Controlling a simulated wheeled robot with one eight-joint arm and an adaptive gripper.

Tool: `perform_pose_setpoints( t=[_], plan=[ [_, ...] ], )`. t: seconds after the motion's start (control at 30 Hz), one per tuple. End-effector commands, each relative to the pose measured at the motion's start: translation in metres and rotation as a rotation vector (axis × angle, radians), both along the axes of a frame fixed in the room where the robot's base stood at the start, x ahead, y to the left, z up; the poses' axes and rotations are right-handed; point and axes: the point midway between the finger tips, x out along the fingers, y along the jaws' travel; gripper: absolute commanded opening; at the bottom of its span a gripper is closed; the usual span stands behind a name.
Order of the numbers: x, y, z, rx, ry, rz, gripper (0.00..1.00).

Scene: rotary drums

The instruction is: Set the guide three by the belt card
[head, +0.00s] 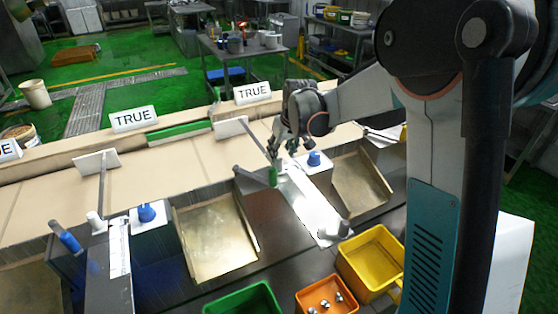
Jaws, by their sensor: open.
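A tan belt (165,183) runs across the view. White cards reading TRUE stand along its far side: one at centre (252,93), one at left (133,119), and one cut off at the left edge (8,150). A guide bar (251,140) with a white plate lies over the belt, and a green handle (272,176) is at its near end. Another guide bar (101,185) with a white plate is farther left. My gripper (281,152) is open and empty, just above the green handle. I cannot tell whether they touch. Guide numbers are not readable.
Blue knobs sit on white blocks, one right of my gripper (314,158) and one at left (147,213). Metal chutes (215,240) slope along the near side. Green (243,300), orange (326,296) and yellow (371,260) bins stand in front. My arm hides the right side.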

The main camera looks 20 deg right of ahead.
Motion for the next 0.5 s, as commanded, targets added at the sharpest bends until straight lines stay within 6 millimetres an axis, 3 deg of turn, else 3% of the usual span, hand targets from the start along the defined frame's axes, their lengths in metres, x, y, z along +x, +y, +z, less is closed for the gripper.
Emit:
perform_pose_setpoints(
  t=[0.2,0.5],
  plan=[
    [0.013,0.003,-0.033,0.0,0.0,0.0,0.42],
    [0.018,0.004,-0.045,0.0,0.0,0.0,0.42]
  ],
)
